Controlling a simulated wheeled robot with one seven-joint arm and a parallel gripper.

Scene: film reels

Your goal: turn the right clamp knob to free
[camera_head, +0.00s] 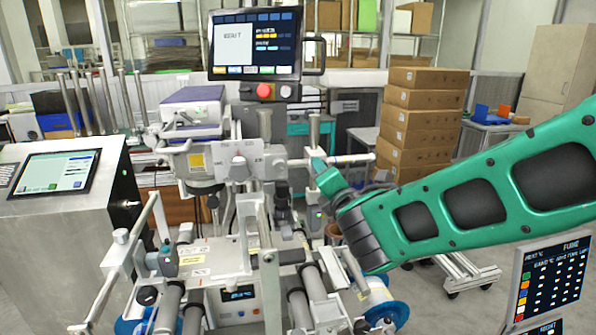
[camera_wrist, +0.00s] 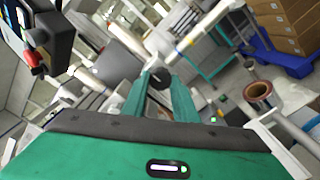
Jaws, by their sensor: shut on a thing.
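The right clamp knob (camera_wrist: 158,77) is a dark round piece at the end of my two green fingers in the wrist view, with a white fitting just behind it. My gripper (camera_wrist: 159,84) has one finger on each side of the knob and is shut on it. In the head view my gripper (camera_head: 318,168) reaches in from the right to the right side of the machine's upper part. The knob is hidden there behind the fingers. A pale plate with a central knob (camera_head: 239,163) sits to the left of my gripper. I cannot tell the clamp's setting.
A monitor (camera_head: 256,45) with a red button (camera_head: 264,90) stands above the machine. Rollers and a blue-edged reel (camera_head: 386,304) lie below my arm. A stack of brown boxes (camera_head: 418,118) stands behind. A copper-coloured roll (camera_wrist: 258,92) shows at the right in the wrist view.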

